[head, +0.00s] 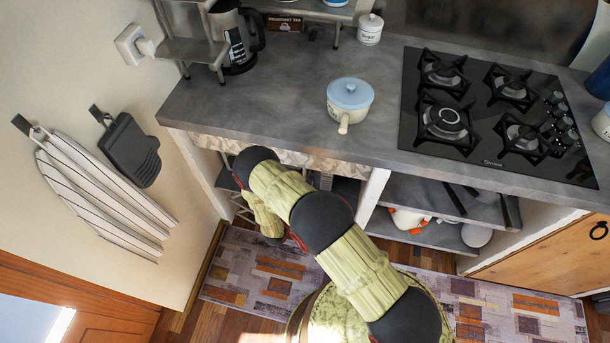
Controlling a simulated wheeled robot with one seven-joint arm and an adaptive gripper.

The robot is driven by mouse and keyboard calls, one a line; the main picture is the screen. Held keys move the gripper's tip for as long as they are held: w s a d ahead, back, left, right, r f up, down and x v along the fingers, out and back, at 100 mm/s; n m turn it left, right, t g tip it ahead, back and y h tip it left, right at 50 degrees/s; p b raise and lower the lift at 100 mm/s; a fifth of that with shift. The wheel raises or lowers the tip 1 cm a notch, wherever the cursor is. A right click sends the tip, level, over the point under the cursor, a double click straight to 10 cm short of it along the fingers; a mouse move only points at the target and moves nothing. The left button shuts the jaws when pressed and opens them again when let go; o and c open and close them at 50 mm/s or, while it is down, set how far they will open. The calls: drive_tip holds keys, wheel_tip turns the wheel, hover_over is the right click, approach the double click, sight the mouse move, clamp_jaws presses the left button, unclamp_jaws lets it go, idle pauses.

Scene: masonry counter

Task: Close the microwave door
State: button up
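No microwave or microwave door can be made out in the head view. My arm rises from the lower middle, bends at a dark joint by the counter's front edge, and folds back down. My gripper cannot be made out; the end of the arm is hidden behind my own links. The arm also covers much of the open space under the counter (225,105), where dark shapes cannot be identified.
A blue-lidded pot (350,99) stands near the counter's front edge, left of the black gas hob (490,112). Open shelves (440,197) sit below on the right. A wooden cabinet door (550,258) is at far right. A patterned rug (262,273) covers the floor.

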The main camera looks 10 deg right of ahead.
drive_tip(key=shift+o, duration=0.4)
drive_tip(key=v, duration=1.2)
